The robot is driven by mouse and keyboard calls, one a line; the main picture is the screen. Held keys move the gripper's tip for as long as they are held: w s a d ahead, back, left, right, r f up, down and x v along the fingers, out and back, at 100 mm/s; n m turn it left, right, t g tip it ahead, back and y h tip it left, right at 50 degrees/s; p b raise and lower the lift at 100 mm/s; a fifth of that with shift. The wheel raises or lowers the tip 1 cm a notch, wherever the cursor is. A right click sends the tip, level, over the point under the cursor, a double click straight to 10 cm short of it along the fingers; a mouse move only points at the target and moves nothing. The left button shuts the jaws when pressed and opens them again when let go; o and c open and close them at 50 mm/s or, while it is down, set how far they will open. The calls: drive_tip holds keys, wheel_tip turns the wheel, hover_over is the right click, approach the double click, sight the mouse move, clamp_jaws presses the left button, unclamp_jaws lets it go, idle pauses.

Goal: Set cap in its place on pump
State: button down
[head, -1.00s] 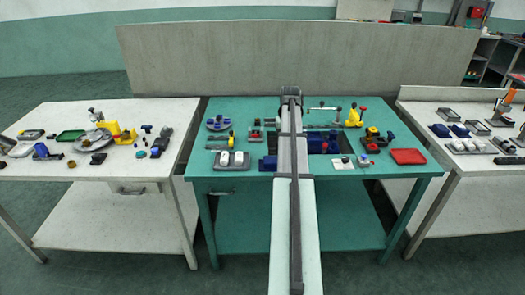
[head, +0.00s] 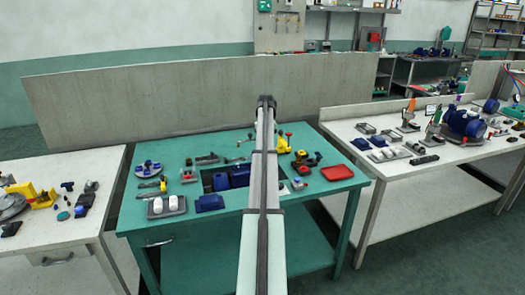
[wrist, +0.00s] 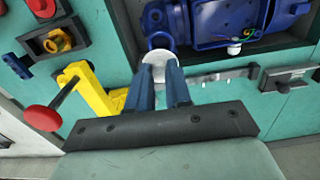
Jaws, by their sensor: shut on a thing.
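In the wrist view my gripper (wrist: 163,72) is shut on a white round cap (wrist: 154,57) at its fingertips. The cap is partly hidden by the fingers. It lies against or just over a blue ring-shaped part (wrist: 157,38) of the blue pump (wrist: 215,42); I cannot tell whether they touch. The pump lies along the top of the wrist view, with a small white knob (wrist: 234,48) on its near side. In the head view the pump (head: 221,181) shows in the teal table's recess, partly behind my arm. My gripper is hidden there.
In the wrist view a yellow clamp with a red knob (wrist: 45,117) stands close left of the fingers. A metal clamp (wrist: 287,79) is at right. In the head view a grey tray (head: 150,215) holds white parts; a red tray (head: 337,173) is at right.

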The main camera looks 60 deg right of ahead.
drive_tip(key=shift+f, duration=0.1)
drive_tip(key=shift+f, duration=2.35)
drive_tip(key=shift+a+f, duration=0.1)
drive_tip(key=shift+f, duration=0.05)
idle(0.4)
drive_tip(key=c, duration=1)
unclamp_jaws()
drive_tip(key=shift+o, duration=0.2)
drive_tip(key=shift+r, duration=3)
